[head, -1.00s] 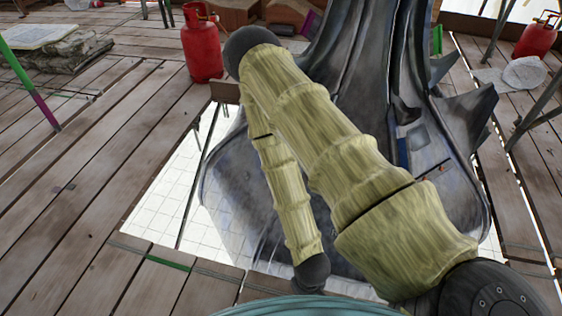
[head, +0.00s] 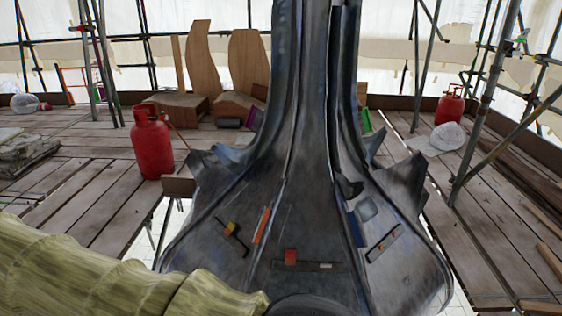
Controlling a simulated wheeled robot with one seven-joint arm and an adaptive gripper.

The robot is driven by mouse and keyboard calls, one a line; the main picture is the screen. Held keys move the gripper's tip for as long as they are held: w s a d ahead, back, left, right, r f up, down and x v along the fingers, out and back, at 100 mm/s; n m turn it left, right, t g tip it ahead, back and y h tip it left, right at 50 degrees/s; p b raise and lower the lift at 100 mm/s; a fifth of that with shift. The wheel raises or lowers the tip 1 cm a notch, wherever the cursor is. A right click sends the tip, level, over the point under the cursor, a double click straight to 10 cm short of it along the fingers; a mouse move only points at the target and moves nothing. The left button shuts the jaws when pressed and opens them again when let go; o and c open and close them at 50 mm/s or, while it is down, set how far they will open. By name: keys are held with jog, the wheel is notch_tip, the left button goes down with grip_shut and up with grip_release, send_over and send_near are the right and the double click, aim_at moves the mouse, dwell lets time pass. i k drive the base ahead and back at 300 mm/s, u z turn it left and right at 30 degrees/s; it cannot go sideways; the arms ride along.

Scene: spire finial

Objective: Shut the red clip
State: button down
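A small red block (head: 290,256), which looks like the red clip, sits on a dark horizontal bar low on the front face of the dark metal spire (head: 310,130). A small pale piece (head: 325,266) is on the same bar, to the right of the red block. I cannot tell from this distance whether the clip is open or shut. My arm, in its yellowish ribbed cover, crosses the lower left of the head view. My gripper is not visible, and nothing is seen touching the clip.
A yellow-orange clip (head: 231,229) and an orange strip (head: 262,225) are left of the red block. A blue strip (head: 356,228) and another bar with a small orange piece (head: 383,246) are right. Red gas bottles (head: 152,146) stand on the plank deck among scaffold poles.

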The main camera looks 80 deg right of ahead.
aim_at(290, 255)
jog(key=k, duration=0.95)
jog(key=z, duration=1.5)
jog(key=i, duration=0.5)
jog(key=z, duration=0.1)
